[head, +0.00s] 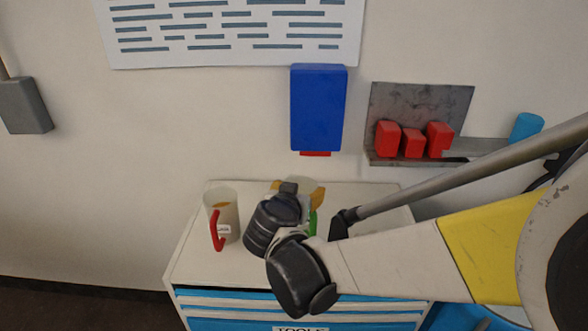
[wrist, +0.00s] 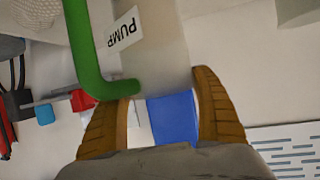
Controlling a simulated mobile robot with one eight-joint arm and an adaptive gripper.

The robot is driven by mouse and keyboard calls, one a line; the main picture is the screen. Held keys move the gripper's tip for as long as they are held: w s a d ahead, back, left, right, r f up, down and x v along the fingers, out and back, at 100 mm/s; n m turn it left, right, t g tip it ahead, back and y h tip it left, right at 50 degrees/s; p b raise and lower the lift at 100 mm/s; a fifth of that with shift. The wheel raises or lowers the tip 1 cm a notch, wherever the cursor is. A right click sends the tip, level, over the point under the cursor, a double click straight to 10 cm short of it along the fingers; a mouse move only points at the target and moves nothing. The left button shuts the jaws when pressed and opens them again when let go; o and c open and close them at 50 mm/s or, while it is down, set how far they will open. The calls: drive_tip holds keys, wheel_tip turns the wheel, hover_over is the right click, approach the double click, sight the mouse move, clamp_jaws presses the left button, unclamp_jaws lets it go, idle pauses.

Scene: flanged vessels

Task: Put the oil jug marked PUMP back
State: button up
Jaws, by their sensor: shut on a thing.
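The jug marked PUMP (wrist: 150,50) is pale with a green handle (wrist: 90,50); its label shows in the wrist view. My gripper (wrist: 163,88) has its tan fingers on both sides of the jug and is shut on it. In the head view my gripper (head: 298,190) is over the cabinet top, and the dark wrist hides most of the jug; a strip of green handle (head: 313,223) shows. Whether the jug touches the cabinet top is hidden. Another pale jug (head: 228,205) with a red handle stands upright to the left, its label too small to read.
The tool cabinet (head: 190,262) has a pale top and blue drawers. On the wall behind are a blue box (head: 318,108), a printed sheet (head: 235,30) and a grey metal shelf (head: 420,100) with red bins (head: 388,138). The cabinet top left of the red-handled jug is narrow.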

drive_tip(key=shift+w+a+f+b, duration=0.15)
drive_tip(key=shift+w+f+b, duration=0.2)
drive_tip(key=shift+f, duration=0.55)
drive_tip(key=shift+w+a+f+b, duration=0.15)
drive_tip(key=shift+w+f+b, duration=0.25)
drive_tip(key=shift+f, duration=0.45)
drive_tip(key=shift+w+a+f+b, duration=0.15)
drive_tip(key=shift+w+f+b, duration=0.2)
drive_tip(key=shift+f, duration=0.55)
drive_tip(key=shift+f, duration=0.2)
drive_tip(key=o, duration=1.3)
